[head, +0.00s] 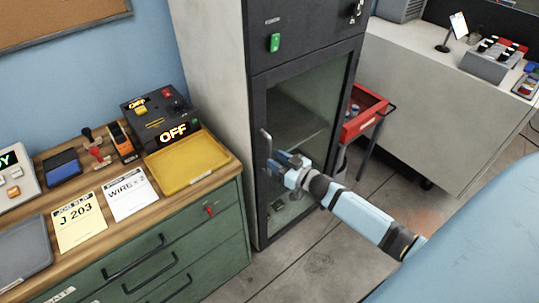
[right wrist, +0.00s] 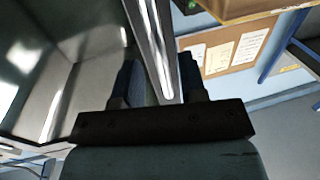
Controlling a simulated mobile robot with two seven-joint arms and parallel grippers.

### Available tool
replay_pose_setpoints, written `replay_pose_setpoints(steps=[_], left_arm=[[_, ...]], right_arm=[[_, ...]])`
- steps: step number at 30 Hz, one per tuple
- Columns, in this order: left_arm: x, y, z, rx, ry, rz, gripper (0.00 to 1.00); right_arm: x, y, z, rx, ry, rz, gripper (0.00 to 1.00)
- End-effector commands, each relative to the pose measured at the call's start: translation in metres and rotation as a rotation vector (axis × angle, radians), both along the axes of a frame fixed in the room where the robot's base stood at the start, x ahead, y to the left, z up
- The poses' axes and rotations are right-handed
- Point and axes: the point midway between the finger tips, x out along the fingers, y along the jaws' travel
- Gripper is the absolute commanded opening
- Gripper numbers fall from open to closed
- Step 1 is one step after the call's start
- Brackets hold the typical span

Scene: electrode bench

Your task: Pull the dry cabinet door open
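The dry cabinet (head: 256,180) is a tall dark-fronted unit with a glass door (head: 312,100). The door looks closed in its frame. A vertical metal bar handle (head: 264,140) is on the door's left side. My right gripper (head: 274,162) is at the lower part of this handle, its arm coming from the lower right. In the right wrist view the handle (right wrist: 158,45) runs between the two fingers (right wrist: 160,78), nearer the right one. A gap shows beside it, so the gripper looks open around the bar. My left gripper is not in view.
A green drawer bench (head: 215,235) stands left of the cabinet, with a yellow tray (head: 188,163) and a box reading OFF (head: 160,118) on top. A red cart (head: 362,115) stands right of the cabinet, near a white counter (head: 425,110). Floor (head: 310,255) in front is clear.

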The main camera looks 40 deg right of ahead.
Motion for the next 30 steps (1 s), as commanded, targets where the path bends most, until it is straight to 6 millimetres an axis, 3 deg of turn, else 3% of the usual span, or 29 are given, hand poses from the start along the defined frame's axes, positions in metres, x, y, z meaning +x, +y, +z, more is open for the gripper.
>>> replay_pose_setpoints(steps=[6, 17, 18, 23, 30], left_arm=[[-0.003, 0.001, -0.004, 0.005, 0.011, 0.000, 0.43], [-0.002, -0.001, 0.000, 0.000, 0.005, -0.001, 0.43], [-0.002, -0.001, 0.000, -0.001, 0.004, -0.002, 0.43], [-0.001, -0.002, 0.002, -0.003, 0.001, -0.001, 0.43], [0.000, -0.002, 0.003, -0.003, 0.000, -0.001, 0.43]], right_arm=[[0.026, 0.007, 0.000, 0.000, 0.000, -0.001, 0.38], [0.032, 0.009, 0.000, 0.000, 0.001, -0.001, 0.38], [0.032, 0.009, 0.000, 0.000, 0.001, -0.001, 0.36], [0.032, 0.009, 0.000, 0.000, 0.001, -0.001, 0.00], [0.030, 0.009, 0.000, 0.000, 0.001, 0.003, 0.00]])
